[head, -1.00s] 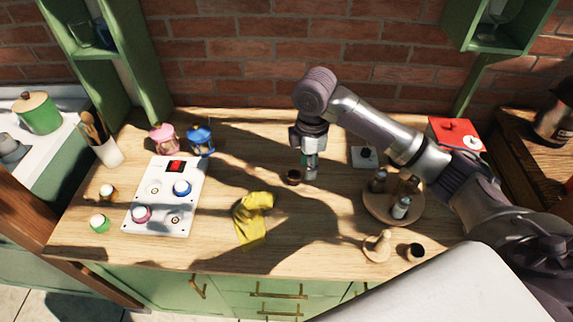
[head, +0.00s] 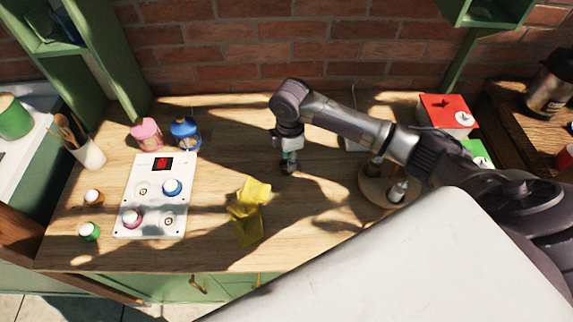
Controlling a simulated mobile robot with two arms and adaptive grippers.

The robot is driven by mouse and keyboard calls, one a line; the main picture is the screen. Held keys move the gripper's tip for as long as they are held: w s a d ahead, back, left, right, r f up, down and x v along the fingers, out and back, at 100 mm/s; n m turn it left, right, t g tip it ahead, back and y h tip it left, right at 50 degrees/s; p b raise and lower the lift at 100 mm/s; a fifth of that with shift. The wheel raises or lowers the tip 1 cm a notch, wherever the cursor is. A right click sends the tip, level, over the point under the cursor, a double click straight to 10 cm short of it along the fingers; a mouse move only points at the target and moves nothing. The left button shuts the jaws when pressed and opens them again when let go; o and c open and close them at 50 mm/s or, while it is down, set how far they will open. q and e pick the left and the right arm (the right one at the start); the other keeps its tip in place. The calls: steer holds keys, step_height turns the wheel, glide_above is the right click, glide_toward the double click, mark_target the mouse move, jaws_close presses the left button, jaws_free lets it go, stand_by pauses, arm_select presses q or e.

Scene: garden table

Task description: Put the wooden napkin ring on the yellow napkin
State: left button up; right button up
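The yellow napkin (head: 247,214) lies crumpled on the wooden table, a little front of centre. My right gripper (head: 288,167) points down at the tabletop, behind and to the right of the napkin. A small dark shape shows at its fingertips, where a small brown round thing, likely the wooden napkin ring, stood earlier. I cannot make out the ring separately now, nor whether the fingers are closed on it. My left gripper is not in view.
A white panel (head: 150,214) with knobs lies to the left, with pink (head: 146,134) and blue (head: 186,133) lanterns behind it. A round wooden tray (head: 371,190) with bottles stands right. The wood between gripper and napkin is clear. My white body covers the front right.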

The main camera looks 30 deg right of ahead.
step_height(320, 180, down, 4)
steer(key=shift+r+p, duration=0.2)
steer(key=shift+p, duration=0.45)
steer(key=shift+w+f, duration=0.1)
steer(key=shift+f, duration=0.45)
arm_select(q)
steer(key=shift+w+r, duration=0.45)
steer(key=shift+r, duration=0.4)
arm_select(e)
jaws_close()
